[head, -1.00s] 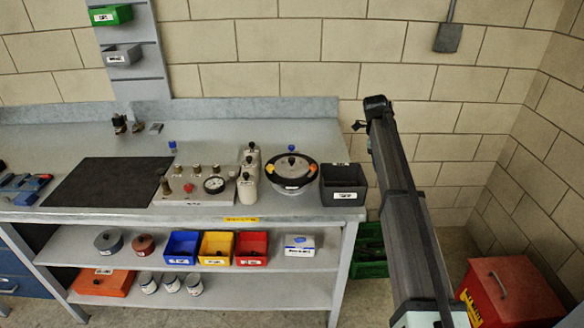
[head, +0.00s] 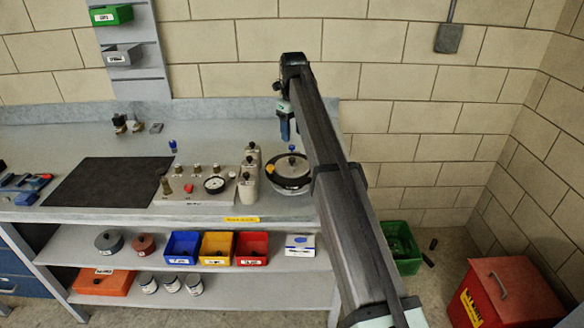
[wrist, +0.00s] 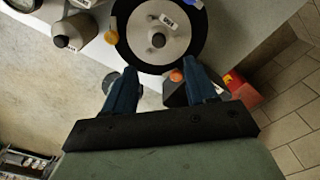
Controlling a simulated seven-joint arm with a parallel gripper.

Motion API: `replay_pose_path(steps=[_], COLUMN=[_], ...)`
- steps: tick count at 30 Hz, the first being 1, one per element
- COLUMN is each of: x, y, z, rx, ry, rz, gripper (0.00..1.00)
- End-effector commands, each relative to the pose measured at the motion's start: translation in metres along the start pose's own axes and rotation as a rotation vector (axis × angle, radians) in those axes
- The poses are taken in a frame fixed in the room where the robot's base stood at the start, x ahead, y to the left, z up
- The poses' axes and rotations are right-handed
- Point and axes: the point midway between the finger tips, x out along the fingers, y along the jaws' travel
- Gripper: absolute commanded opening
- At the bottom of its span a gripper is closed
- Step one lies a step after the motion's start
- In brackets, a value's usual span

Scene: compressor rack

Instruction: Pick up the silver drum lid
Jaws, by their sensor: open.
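The silver drum lid (head: 288,168) is a round silver disc with a dark centre knob, set inside a wide black rim on top of a drum at the right end of the bench. My arm covers its right side in the head view. My gripper (head: 285,128) hangs with blue fingers pointing down, apart from the lid. In the wrist view my gripper (wrist: 159,67) has its fingers spread with nothing between them, and the lid lies beyond their tips.
Pale bottles (head: 248,185) and a gauge panel (head: 195,185) stand left of the drum. A dark bin (wrist: 176,95) beside the drum is hidden by my arm in the head view. The black mat (head: 108,182) is bare. A green crate (head: 400,247) sits on the floor.

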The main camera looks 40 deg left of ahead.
Motion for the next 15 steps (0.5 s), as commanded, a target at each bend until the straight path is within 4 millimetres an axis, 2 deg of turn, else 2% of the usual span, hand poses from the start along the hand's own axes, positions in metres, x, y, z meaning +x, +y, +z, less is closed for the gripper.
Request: replay_pose_path(steps=[3, 7, 15], x=[0.023, 0.043, 0.058], y=[0.001, 0.000, 0.000], z=[-0.001, -0.001, 0.000], rx=[0.000, -0.001, -0.001], ry=[0.002, 0.001, 0.000], rz=[0.001, 0.000, 0.000], gripper=[0.57, 0.57, 0.57])
